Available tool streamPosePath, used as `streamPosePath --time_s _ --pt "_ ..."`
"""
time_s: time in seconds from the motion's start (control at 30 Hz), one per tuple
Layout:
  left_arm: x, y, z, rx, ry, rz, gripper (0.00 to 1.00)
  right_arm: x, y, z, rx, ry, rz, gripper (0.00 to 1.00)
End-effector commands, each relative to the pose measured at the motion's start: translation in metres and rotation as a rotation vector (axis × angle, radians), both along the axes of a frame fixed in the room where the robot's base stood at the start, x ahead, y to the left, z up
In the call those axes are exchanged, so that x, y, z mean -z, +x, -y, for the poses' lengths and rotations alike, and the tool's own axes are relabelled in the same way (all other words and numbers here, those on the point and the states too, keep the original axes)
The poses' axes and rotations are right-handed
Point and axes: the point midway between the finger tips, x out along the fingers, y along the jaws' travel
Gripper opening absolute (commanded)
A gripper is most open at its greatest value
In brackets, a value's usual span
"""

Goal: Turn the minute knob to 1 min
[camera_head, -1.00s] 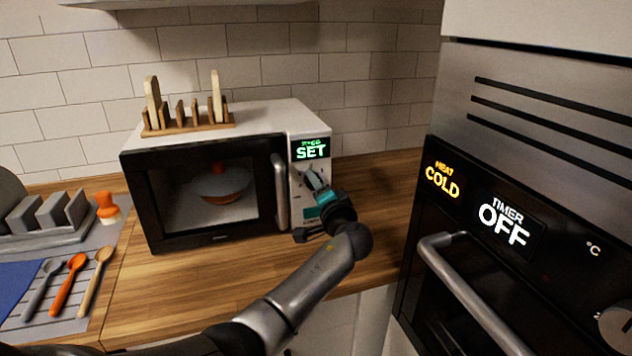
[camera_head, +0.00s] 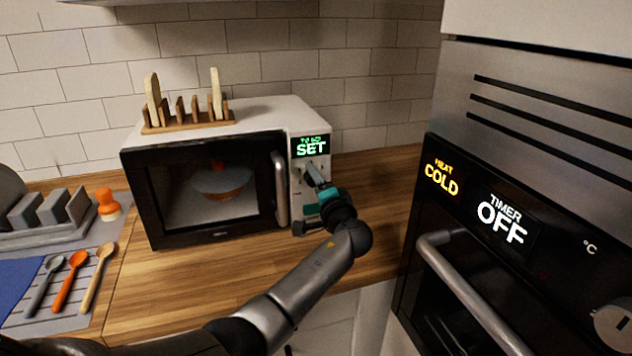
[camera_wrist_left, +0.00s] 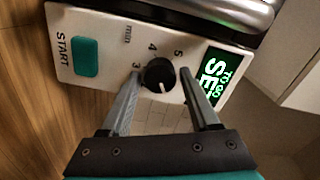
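The minute knob (camera_wrist_left: 157,74) is a round black dial with a white mark, on the white control panel (camera_wrist_left: 105,22) of the microwave (camera_head: 190,136). In the left wrist view the mark points toward the bottom of the picture, away from the visible 3, 4 and 5. Other numbers are hidden. My left gripper (camera_wrist_left: 160,74) is open, with one fingertip on each side of the knob; I cannot tell whether they touch it. In the head view the left gripper (camera_head: 314,173) covers the knob. The display (camera_head: 311,146) reads "TO GO SET" in green.
A teal START button (camera_wrist_left: 85,57) is beside the knob. The microwave door handle (camera_head: 280,188) is just left of the panel. A wooden rack (camera_head: 188,121) stands on top. The oven (camera_head: 520,262) stands at right. The counter (camera_head: 385,195) between them is clear.

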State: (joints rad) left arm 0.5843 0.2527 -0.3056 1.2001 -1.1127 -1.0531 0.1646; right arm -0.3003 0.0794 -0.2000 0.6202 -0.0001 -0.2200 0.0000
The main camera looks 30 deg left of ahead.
Motion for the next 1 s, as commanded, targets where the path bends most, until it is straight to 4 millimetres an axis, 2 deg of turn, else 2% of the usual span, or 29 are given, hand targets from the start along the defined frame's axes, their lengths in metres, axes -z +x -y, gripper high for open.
streamPosePath --time_s 0.03,0.1,0.37,0.53,0.67,1.0 --pt "0.0 0.0 0.0 0.0 0.0 0.0 0.69 0.0 0.0 0.0 0.0 0.0 0.0 0.74" --pt "0.0 0.0 0.0 0.0 0.0 0.0 0.77 0.0 0.0 0.0 0.0 0.0 0.0 0.74" --pt "0.0 0.0 0.0 0.0 -0.001 0.001 0.77 0.0 0.0 0.0 0.0 0.0 0.0 0.74" --pt "0.0 -0.007 0.009 0.001 0.0 0.0 0.77 -0.002 0.0 0.0 0.0 0.0 0.0 0.74" --pt "0.0 -0.02 0.023 0.002 -0.002 0.0 0.77 -0.005 0.0 0.0 0.0 0.0 0.0 0.74" --pt "0.001 -0.066 0.078 0.003 -0.005 0.0 0.77 -0.008 0.0 0.0 0.0 0.0 0.0 0.74"
